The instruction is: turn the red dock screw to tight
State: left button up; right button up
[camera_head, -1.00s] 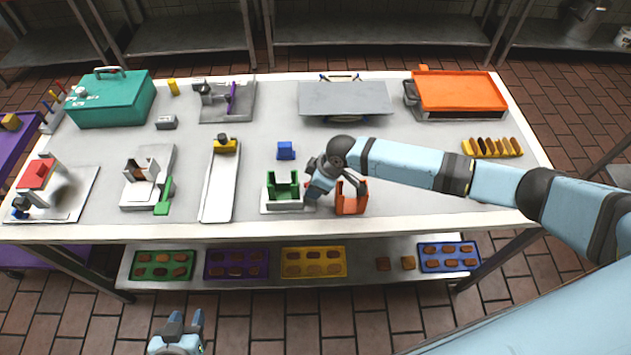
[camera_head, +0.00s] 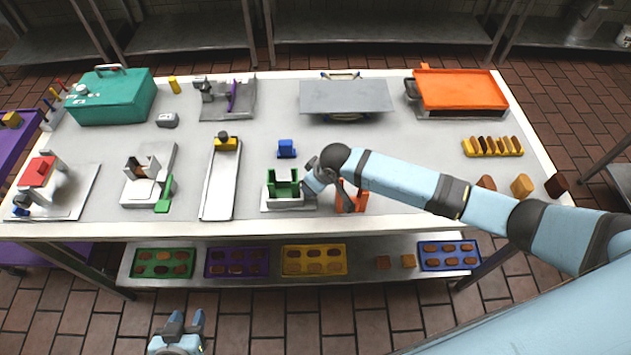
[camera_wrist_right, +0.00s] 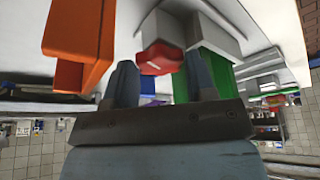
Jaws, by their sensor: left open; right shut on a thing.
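The red dock screw (camera_wrist_right: 160,57) shows in the right wrist view as a red knob at the end of a grey-white block (camera_wrist_right: 188,22). My right gripper (camera_wrist_right: 159,70) is shut on it, one finger on each side. In the head view my right gripper (camera_head: 310,184) is at the right side of the green dock (camera_head: 284,189) on its grey base, and hides the screw there. How far the screw is turned cannot be told. My left gripper (camera_head: 184,322) is open and empty, low in front of the table.
An orange holder (camera_head: 352,201) stands close to the right of my right gripper, partly behind my arm. A blue block (camera_head: 286,149) lies behind the green dock. A long tray (camera_head: 220,185) is to the left. A lower shelf holds several coloured trays.

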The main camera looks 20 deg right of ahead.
jog(key=shift+r, duration=0.1)
jog(key=o, duration=0.9)
